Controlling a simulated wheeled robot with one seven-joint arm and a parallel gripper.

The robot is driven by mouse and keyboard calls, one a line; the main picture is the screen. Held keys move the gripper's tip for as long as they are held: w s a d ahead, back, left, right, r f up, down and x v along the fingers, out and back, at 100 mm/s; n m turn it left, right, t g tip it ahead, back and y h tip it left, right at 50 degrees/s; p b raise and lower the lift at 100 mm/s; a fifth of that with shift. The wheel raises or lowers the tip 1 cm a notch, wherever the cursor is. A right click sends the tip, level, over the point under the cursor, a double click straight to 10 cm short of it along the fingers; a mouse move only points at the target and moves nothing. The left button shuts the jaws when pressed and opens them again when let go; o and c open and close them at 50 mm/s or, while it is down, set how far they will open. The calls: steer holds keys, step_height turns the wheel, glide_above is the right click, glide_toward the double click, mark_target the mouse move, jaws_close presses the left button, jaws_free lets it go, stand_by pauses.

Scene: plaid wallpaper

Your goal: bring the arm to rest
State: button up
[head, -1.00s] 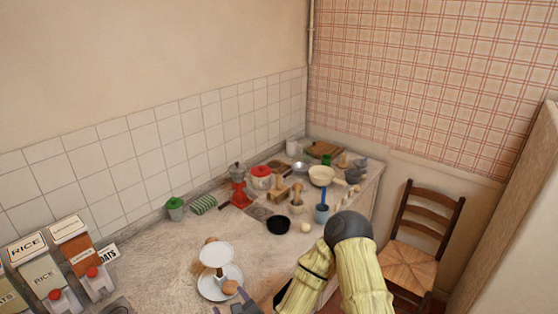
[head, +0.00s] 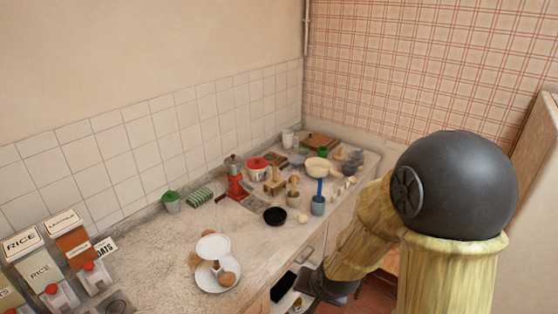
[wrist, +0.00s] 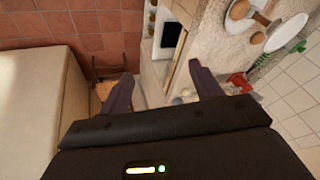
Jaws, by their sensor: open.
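My gripper (wrist: 162,88) is open in the wrist view, its two dark fingers spread apart with nothing between them. It is beside the counter's front edge, over the gap between the counter and the beige furniture. In the head view my bent arm fills the right side, with a large dark joint and yellowish links. The fingertips cannot be made out there. The counter (head: 150,262) carries kitchen items, and none of them is in my gripper.
A two-tier white stand (head: 213,246) with brown round items is near the counter's front edge. An open shelf (wrist: 150,22) is under the counter.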

steer(key=s+d+r+n+g+h, duration=0.1)
steer(key=s+d+r+n+g, duration=0.1)
steer(key=s+d+r, duration=0.3)
steer(key=shift+s+d+r+n+h, duration=0.3)
steer(key=shift+s+d+r+n, duration=0.1)
steer(key=shift+s+d+n, duration=0.7)
